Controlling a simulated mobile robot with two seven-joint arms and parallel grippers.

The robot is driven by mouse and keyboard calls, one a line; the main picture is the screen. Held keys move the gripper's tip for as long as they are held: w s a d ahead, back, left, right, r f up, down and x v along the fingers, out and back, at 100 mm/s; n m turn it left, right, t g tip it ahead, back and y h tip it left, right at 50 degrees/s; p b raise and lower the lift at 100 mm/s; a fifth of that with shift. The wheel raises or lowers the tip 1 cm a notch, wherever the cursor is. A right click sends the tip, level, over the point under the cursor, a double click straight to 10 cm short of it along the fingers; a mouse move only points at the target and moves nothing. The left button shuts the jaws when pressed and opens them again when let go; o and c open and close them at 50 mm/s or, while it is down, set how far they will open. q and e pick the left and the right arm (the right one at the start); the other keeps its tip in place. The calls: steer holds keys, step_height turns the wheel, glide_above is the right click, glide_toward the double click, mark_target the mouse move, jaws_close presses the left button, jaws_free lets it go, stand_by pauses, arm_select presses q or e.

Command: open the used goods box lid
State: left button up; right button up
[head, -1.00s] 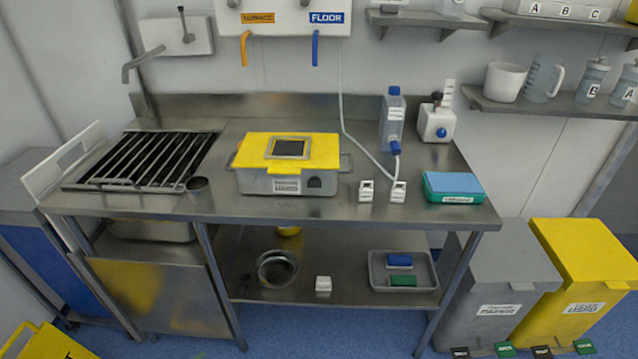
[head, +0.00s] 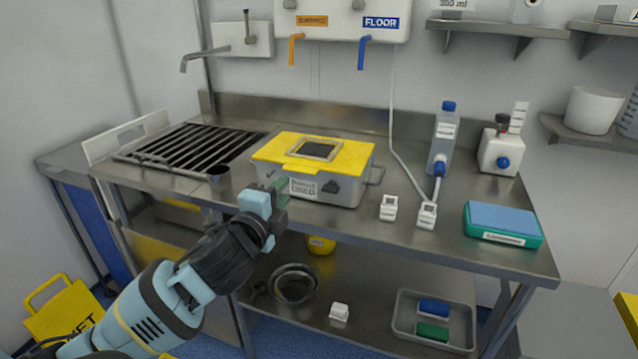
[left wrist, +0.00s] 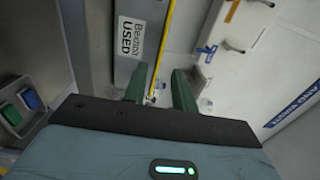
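The used goods box (head: 352,192) is a grey box with a yellow lid (head: 356,157) on the steel counter. The lid lies closed and has a dark square window in a grey frame on top. A label on the box front (left wrist: 125,70) reads "USED" in the left wrist view. My left gripper (head: 281,188) is at the front left of the box, its green fingers close to the front wall. In the left wrist view the gripper (left wrist: 160,88) is open, with the yellow lid edge (left wrist: 168,42) beyond the gap between its fingers. Contact cannot be told. My right gripper is out of view.
Two small white blocks (head: 388,207) and a teal container (head: 503,224) sit to the right. A tray and bowl are on the lower shelf.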

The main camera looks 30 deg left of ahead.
mark_target(298, 172)
arm_select(q)
steer(key=shift+a+r, duration=0.1)
steer(key=shift+x, duration=3.9)
steer(key=shift+c, duration=0.2)
jaws_close()
